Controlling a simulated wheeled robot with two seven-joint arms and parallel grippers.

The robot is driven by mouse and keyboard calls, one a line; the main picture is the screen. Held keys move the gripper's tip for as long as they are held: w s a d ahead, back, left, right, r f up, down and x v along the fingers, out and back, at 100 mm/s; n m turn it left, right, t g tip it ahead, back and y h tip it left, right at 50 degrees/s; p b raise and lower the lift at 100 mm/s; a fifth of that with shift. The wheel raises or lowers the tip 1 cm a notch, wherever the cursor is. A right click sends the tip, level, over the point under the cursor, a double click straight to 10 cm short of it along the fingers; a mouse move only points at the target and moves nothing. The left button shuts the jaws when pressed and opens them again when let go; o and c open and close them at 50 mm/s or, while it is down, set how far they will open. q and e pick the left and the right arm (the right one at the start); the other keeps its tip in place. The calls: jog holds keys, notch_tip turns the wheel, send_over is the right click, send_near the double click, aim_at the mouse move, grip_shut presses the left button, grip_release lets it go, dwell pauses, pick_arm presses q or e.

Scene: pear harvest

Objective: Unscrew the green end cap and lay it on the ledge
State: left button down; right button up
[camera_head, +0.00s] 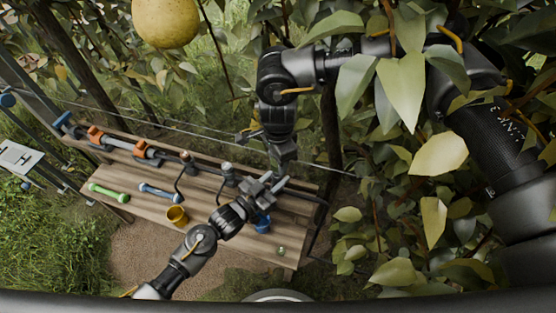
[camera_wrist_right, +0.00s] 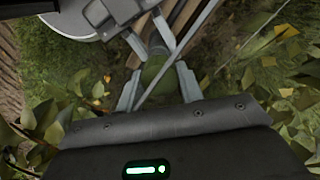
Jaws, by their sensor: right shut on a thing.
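In the right wrist view a green rounded piece, which looks like the green end cap (camera_wrist_right: 154,70), sits between the fingers of my right gripper (camera_wrist_right: 160,82), which is shut on it. A greyish part shows just beyond it. In the head view my right gripper (camera_head: 283,155) points down over the back right of the wooden bench (camera_head: 225,205); the cap is too small and hidden to make out there. My left gripper (camera_head: 266,187) reaches in from below, close under the right one. Its fingertips are small and I cannot tell how far apart they are.
The bench carries a green-ended tool (camera_head: 108,192), a blue-ended tool (camera_head: 160,192), a yellow cup (camera_head: 177,217), a blue cup (camera_head: 262,224) and a small green item (camera_head: 281,250). A grey-and-orange bar (camera_head: 122,144) runs along the back. Leaves crowd the right; a pear (camera_head: 165,20) hangs above.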

pick_arm(q)
jog(key=shift+a, duration=0.1)
pick_arm(e)
notch_tip(320, 180, up, 3)
jog(key=shift+r, duration=0.2)
pick_arm(q)
jog(key=c, duration=1)
grip_release()
jog(key=shift+o, duration=0.2)
pick_arm(e)
notch_tip(320, 180, down, 2)
jog(key=shift+f+b, duration=0.1)
jog(key=shift+b, duration=0.95)
pick_arm(q)
jog(key=v, duration=1.2)
